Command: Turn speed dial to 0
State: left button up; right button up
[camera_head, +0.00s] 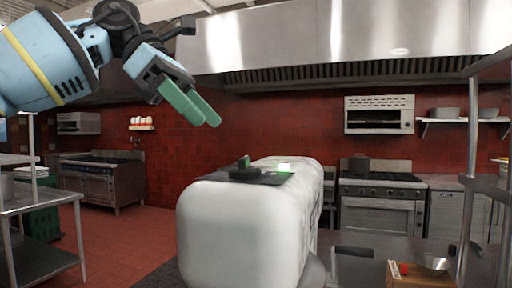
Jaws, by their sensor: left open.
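A large white rounded machine (232,232) stands close in front of me at the lower middle. On its top lies a dark panel (274,178) with a black round dial (245,173) at its near left part. The dial has a raised grip; its markings are too small to read. My left gripper (206,119) reaches in from the upper left, with green fingers pointing down and right. It is open and empty, above and left of the dial in the picture, not touching it. My right gripper is not in view.
A small cardboard box (420,275) sits on a dark counter at the lower right. A metal rack (468,180) stands at the right edge, and a steel table (40,200) at the left. A stove (382,200) stands behind. The space above the machine is clear.

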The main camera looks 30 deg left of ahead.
aim_at(245, 167)
pick_arm(q)
jog(key=shift+s+a, duration=0.15)
jog(key=shift+s, duration=0.05)
jog(key=shift+f, duration=0.15)
jog(key=x, duration=0.7)
jog(key=shift+w+d+f, duration=0.1)
jog(key=shift+d, duration=0.15)
jog(key=shift+c, duration=0.2)
